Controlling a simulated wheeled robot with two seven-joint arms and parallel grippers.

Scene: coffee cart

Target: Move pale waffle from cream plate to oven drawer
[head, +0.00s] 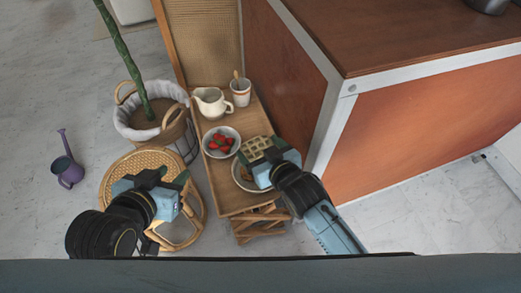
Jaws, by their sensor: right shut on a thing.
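The pale waffle (256,147), with a square grid, is in my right gripper (266,151), which is shut on it over the far part of the cream plate (236,180). I cannot tell how high the waffle is above the plate. Something brown lies on the plate, partly hidden by my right gripper. My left gripper (161,174) is over the round rattan stool, away from the plate; whether its jaws are open is unclear. No oven drawer is recognisable in view.
A wooden tray table (213,178) holds a bowl of strawberries (221,142), a cream jug (211,103) and a cup (241,93). The rattan stool (113,172) and a plant basket (171,133) stand left. A large orange-brown cabinet (410,130) closes off the right side.

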